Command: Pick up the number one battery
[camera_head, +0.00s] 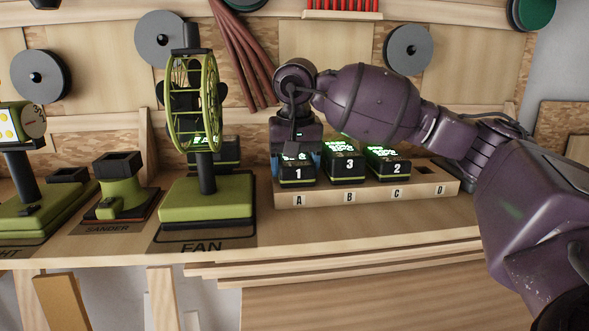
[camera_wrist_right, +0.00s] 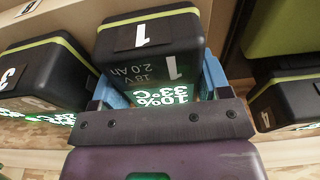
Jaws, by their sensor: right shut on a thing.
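The number one battery (camera_head: 297,175) is black with a lime stripe and a white "1" label. It sits upright at slot A of the wooden holder (camera_head: 375,193); I cannot tell whether it is lifted at all. My right gripper (camera_head: 297,164) reaches down over it, with its blue fingers shut on its two sides. In the right wrist view the same battery (camera_wrist_right: 148,35) is between the blue fingers, its display reading 10% and 33°C. My left gripper is not in view.
Battery 3 (camera_head: 348,167) stands close beside at B, and battery 2 (camera_head: 389,165) at C. Slot D (camera_head: 424,170) is empty. A green fan (camera_head: 207,200) stands left of the holder, with a sander (camera_head: 121,188) further left. Another battery (camera_wrist_right: 287,100) shows at right in the wrist view.

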